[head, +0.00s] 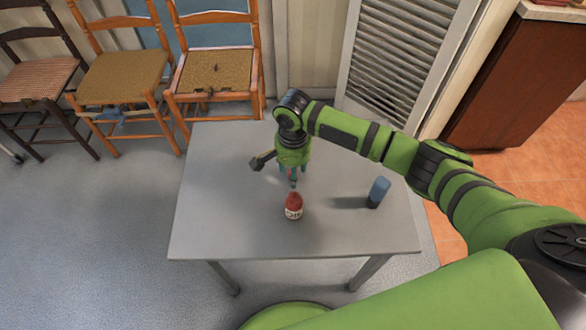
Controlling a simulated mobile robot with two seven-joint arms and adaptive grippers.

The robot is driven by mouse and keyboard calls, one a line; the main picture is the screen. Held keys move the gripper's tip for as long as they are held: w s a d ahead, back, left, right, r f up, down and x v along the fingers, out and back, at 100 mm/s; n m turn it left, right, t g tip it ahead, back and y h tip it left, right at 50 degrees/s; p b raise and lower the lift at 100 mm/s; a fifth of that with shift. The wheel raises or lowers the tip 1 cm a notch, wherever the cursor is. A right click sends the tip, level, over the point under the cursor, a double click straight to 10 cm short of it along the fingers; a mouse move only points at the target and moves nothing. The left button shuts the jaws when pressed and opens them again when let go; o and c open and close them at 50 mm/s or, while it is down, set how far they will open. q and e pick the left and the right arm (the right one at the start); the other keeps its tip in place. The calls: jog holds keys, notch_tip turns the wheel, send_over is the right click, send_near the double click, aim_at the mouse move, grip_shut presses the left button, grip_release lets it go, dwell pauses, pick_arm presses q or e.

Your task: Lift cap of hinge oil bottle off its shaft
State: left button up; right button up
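A small red bottle (293,208) with a pale label stands upright on the grey table (230,225). It looks like the hinge oil bottle, but the label is too small to read. My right gripper (292,180) points down just above and behind the bottle's top. A small reddish patch shows near its fingertips. I cannot tell whether this is the cap, or whether the fingers are shut on it. My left gripper is out of view.
Chairs (215,70) stand behind the table. The table's left and front are clear.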

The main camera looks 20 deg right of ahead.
notch_tip(320, 180, up, 12)
dwell(0.5)
dwell(0.4)
